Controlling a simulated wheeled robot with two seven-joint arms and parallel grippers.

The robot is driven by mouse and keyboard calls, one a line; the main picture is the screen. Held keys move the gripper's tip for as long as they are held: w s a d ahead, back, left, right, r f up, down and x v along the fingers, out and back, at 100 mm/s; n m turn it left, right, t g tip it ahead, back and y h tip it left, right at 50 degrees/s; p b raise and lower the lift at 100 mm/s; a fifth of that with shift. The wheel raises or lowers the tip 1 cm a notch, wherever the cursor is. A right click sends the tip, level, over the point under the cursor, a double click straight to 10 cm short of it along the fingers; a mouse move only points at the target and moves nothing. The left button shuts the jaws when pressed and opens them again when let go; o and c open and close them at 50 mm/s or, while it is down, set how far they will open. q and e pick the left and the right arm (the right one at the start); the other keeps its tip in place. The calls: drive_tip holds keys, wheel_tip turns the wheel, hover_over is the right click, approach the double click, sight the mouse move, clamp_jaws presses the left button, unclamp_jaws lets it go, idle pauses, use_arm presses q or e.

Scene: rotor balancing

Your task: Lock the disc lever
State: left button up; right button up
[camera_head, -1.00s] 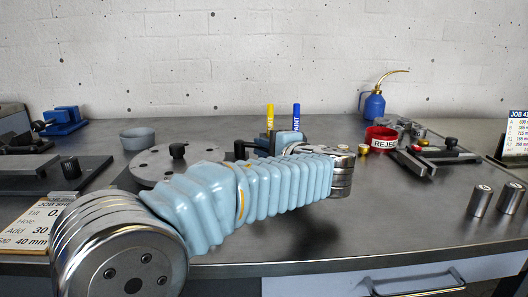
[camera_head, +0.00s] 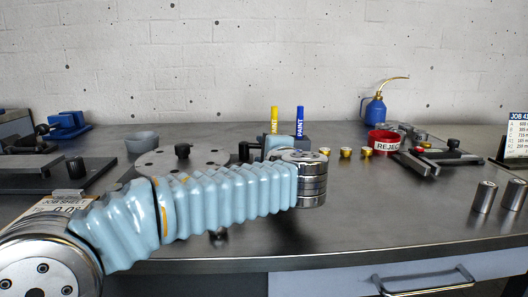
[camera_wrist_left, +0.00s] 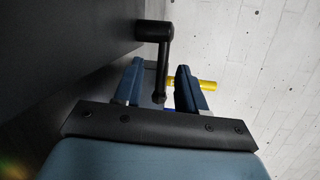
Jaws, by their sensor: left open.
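The grey disc (camera_head: 205,157) with several holes and a black knob (camera_head: 182,150) lies flat on the bench, partly hidden behind my left arm. A black lever knob (camera_head: 244,150) stands just right of the disc. In the left wrist view a black lever (camera_wrist_left: 163,62) with a round end runs down between the fingers of my left gripper (camera_wrist_left: 158,88). The fingers are apart, one on each side of the lever, not closed on it. In the head view the left gripper is mostly hidden by its own wrist. My right gripper is out of view.
A yellow marker (camera_head: 274,121) and a blue marker (camera_head: 300,122) stand behind my left wrist; the yellow one shows beside the right finger in the wrist view (camera_wrist_left: 208,85). The red reject bin (camera_head: 384,140) and brass pieces (camera_head: 346,152) lie right.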

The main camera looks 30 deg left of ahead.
use_arm(q)
drive_tip(key=v, duration=1.3)
drive_tip(key=shift+s+d, duration=0.3)
